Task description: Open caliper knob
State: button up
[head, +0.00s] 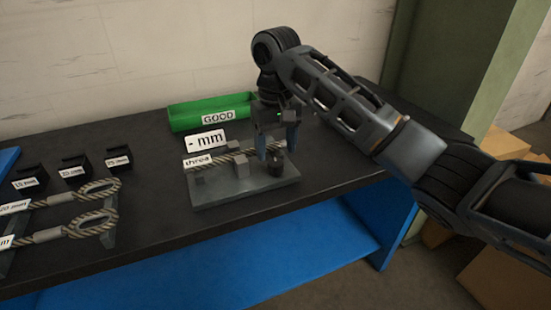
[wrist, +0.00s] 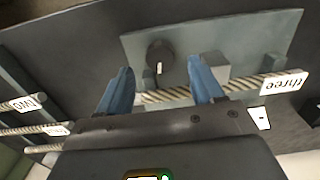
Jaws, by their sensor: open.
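The caliper is a grey plate (head: 250,193) with grey blocks, on the dark bench; the plate also shows in the wrist view (wrist: 230,25). Its dark round knob (head: 278,163) is at the plate's right side in the head view. In the wrist view the knob (wrist: 160,55) bears a small pale mark. A rope tagged "three" (head: 205,160) lies across the plate. My gripper (head: 276,150) has blue fingers spread apart and empty. In the wrist view the gripper (wrist: 160,72) has its fingertips on either side of the knob's position; contact is not visible.
A green tray marked "GOOD" (head: 190,117) and a white "mm" sign (head: 207,141) stand behind the caliper. Looped ropes (head: 90,222) and small black labelled blocks (head: 75,170) are at the left. The bench front between them and the caliper is clear.

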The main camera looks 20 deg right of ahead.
aim_at(276, 162)
jog(key=shift+f, duration=1.75)
jog(key=c, duration=1.1)
jog(key=shift+o, duration=0.2)
jog(key=shift+r+n+p, duration=0.15)
jog(key=shift+n+p, duration=0.55)
jog(key=shift+p, duration=0.15)
jog(key=shift+n+p, duration=0.35)
jog(key=shift+n, duration=0.45)
jog(key=o, duration=1.1)
jog(key=shift+c, duration=0.2)
